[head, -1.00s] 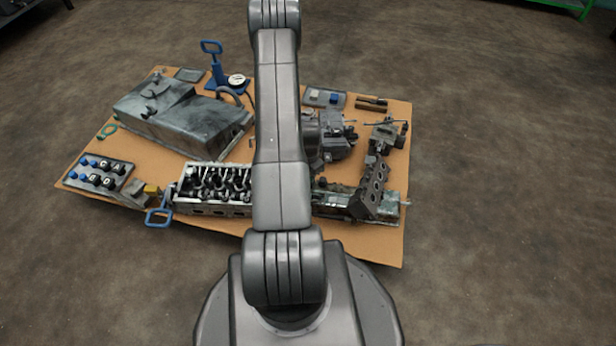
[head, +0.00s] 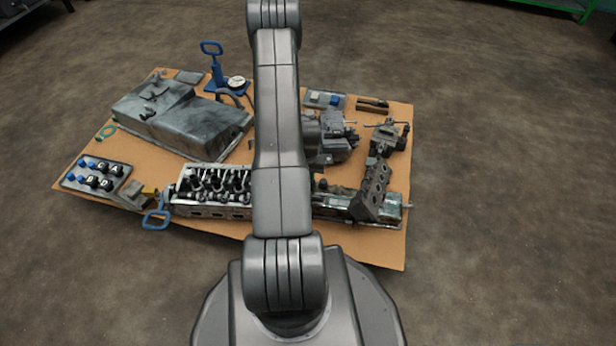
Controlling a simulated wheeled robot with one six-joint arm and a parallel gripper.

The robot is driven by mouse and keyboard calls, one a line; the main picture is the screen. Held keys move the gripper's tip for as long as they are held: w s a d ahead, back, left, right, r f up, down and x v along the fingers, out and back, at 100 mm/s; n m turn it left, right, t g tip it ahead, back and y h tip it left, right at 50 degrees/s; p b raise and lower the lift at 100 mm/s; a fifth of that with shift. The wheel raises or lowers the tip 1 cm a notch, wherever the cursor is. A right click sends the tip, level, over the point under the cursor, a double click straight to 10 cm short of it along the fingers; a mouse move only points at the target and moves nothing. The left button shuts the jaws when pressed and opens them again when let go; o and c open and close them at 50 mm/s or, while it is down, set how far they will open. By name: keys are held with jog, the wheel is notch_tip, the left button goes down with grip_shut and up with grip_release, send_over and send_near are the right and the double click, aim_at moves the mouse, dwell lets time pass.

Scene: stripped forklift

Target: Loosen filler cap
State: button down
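I cannot make out a filler cap for certain in the head view. A large grey-green metal cover (head: 185,120) lies at the left rear of the brown sheet, with a small raised dark fitting (head: 155,92) on its top. My arm rises through the middle of the view and runs out at the top edge. It hides part of the parts behind it. My gripper is outside the picture, so its state does not show.
The brown sheet (head: 235,228) lies on a bare floor (head: 500,180). An open engine block (head: 212,190) is at its front, a grey machine part (head: 335,138) right of my arm. A blue-handled stand (head: 216,72) is at the back, a tray of knobs (head: 97,174) at left.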

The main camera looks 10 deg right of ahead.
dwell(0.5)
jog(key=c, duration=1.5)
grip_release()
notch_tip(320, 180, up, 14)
jog(key=p, duration=0.4)
jog(key=shift+p, duration=0.35)
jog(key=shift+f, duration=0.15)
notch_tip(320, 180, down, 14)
jog(key=b, duration=0.4)
jog(key=shift+b, duration=0.4)
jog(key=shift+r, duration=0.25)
